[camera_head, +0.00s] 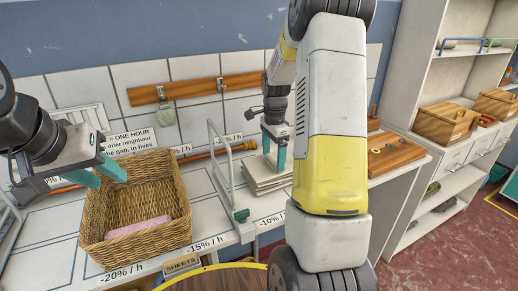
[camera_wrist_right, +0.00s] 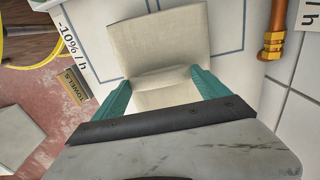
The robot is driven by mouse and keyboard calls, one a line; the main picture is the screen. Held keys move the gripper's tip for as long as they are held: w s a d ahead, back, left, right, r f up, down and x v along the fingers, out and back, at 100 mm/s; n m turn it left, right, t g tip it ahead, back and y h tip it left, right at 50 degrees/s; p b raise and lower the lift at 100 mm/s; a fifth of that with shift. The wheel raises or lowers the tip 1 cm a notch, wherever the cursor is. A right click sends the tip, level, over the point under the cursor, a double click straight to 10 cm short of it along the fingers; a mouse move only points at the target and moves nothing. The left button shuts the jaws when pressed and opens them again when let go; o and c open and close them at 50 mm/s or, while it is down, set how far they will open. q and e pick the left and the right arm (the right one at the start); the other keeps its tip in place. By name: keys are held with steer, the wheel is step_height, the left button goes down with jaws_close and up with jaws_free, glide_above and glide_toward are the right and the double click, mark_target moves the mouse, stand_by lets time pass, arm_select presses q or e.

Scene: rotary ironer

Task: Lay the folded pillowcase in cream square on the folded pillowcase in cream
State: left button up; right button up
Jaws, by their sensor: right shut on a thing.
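In the head view, cream folded cloth (camera_head: 262,182) lies in a low stack on the white counter, partly hidden by my right arm. My right gripper (camera_head: 280,158) points down at the stack. In the right wrist view, the teal fingers of the gripper (camera_wrist_right: 161,84) are shut on a folded cream pillowcase (camera_wrist_right: 162,98), with another cream surface (camera_wrist_right: 160,38) lying beyond it. I cannot tell whether the held piece touches the stack or how square it sits. My left gripper (camera_head: 102,176) is open and empty above the basket's left side.
A wicker basket (camera_head: 92,222) with a pink cloth (camera_head: 138,227) in it stands left of the stack. A grey metal rail (camera_head: 226,172) rises between them. A wooden board (camera_head: 394,156) lies to the right. A copper pipe (camera_wrist_right: 273,32) runs by the wall.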

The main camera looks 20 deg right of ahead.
steer(key=o, duration=1.3)
step_height(320, 180, up, 8)
steer(key=shift+f, duration=0.1)
steer(key=s+a+r+n+t+y, duration=0.1)
steer(key=s+a+r+n+t, duration=0.2)
steer(key=s+a+r+n, duration=0.75)
steer(key=s+a+n+t, duration=0.1)
steer(key=s+n, duration=0.1)
steer(key=s, duration=0.2)
steer(key=s+n+t, duration=0.1)
steer(key=s+n, duration=0.1)
steer(key=s, duration=0.2)
steer(key=s+a+n+t+y, duration=0.1)
steer(key=s+n, duration=0.1)
steer(key=s, duration=0.3)
steer(key=shift+s+a+r+n, duration=0.1)
steer(key=shift+a+r+n, duration=0.1)
steer(key=shift+a+n, duration=0.15)
